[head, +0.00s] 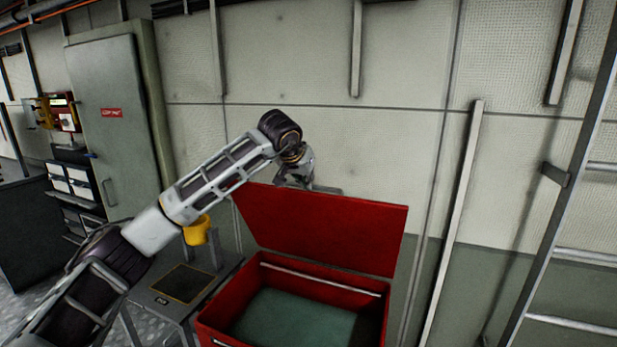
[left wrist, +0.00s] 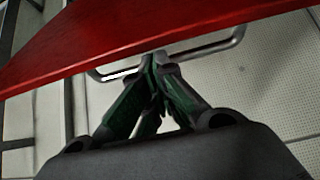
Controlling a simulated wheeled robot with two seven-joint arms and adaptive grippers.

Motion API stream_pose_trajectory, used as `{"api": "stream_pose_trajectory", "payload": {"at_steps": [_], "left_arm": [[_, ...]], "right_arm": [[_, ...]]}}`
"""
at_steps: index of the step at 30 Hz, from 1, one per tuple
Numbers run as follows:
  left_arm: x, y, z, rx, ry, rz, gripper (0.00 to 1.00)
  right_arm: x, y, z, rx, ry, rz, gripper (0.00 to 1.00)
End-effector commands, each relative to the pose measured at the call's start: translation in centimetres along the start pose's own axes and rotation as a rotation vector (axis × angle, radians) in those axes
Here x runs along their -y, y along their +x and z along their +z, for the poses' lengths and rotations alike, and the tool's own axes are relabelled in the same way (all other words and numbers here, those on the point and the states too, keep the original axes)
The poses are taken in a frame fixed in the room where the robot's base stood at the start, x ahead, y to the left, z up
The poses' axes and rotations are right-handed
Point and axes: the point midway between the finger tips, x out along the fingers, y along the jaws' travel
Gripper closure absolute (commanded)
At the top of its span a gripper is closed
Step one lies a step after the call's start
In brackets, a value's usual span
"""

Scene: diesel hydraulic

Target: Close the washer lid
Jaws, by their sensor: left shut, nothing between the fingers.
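The red washer (head: 213,318) stands at the lower middle of the head view with its red lid (head: 325,232) raised, leaning back toward the wall. The open tub shows a grey-green inside. My left gripper (head: 300,180) is at the lid's top edge, toward its left end. In the left wrist view, my left gripper (left wrist: 153,62) is shut with nothing held, its fingertips beside a metal bar handle (left wrist: 205,48) along the edge of the red lid (left wrist: 150,30). I cannot tell whether the fingertips touch the lid. My right gripper is not in view.
A small grey stand (head: 185,284) with a dark top is left of the washer, with a yellow object (head: 197,231) above it. A grey cabinet (head: 112,120) stands at the left. A metal ladder (head: 568,180) is at the right, and a panelled wall is behind.

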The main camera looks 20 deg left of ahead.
Motion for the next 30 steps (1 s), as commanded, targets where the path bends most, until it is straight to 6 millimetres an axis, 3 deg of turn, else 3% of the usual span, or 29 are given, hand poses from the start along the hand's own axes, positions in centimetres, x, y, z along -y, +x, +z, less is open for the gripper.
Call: {"api": "stream_pose_trajectory", "payload": {"at_steps": [17,30], "left_arm": [[0.0,-0.1,0.2,-0.002,0.0,0.0,1.0],[0.0,-0.4,1.7,-0.035,0.001,-0.001,1.0]], "right_arm": [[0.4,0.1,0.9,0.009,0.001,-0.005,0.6],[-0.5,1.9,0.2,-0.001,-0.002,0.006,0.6]]}}
